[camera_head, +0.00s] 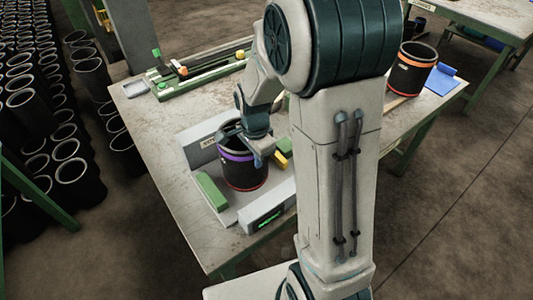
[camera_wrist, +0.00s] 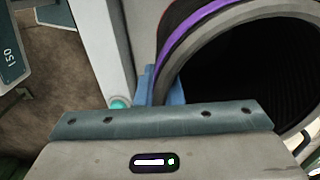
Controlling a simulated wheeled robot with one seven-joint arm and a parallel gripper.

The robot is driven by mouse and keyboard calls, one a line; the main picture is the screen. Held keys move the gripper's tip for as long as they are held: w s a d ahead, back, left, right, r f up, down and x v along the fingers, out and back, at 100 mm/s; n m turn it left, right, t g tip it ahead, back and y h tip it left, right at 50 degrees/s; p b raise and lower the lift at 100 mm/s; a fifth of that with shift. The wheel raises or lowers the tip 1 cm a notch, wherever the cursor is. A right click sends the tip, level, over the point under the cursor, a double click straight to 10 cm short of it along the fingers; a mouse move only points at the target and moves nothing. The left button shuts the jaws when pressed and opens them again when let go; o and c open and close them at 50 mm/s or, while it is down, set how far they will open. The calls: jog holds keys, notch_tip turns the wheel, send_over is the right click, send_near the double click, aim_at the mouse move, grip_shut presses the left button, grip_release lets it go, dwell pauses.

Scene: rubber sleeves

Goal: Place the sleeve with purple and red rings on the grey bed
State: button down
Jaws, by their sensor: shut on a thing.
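The black sleeve (camera_head: 243,174) with a purple ring near its top and a red ring near its base stands upright on or just above the grey bed (camera_head: 229,217); I cannot tell whether it touches. My gripper (camera_head: 257,150) reaches down at the sleeve's upper right rim and is shut on its wall. In the wrist view the sleeve (camera_wrist: 172,42) shows its purple ring and dark open mouth, with a blue finger of my gripper (camera_wrist: 165,90) against the wall.
Green blocks (camera_head: 212,191) and a yellow block (camera_head: 281,159) flank the sleeve. A display box (camera_head: 268,217) stands at the bed's front. Another black sleeve (camera_head: 411,70) with an orange ring stands at the table's right, beside a blue item (camera_head: 441,80). A green rail fixture (camera_head: 200,75) lies at the back.

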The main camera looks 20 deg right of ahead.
jog(key=shift+f, duration=0.1)
jog(key=c, duration=1.6)
grip_release()
jog(key=shift+o, duration=0.2)
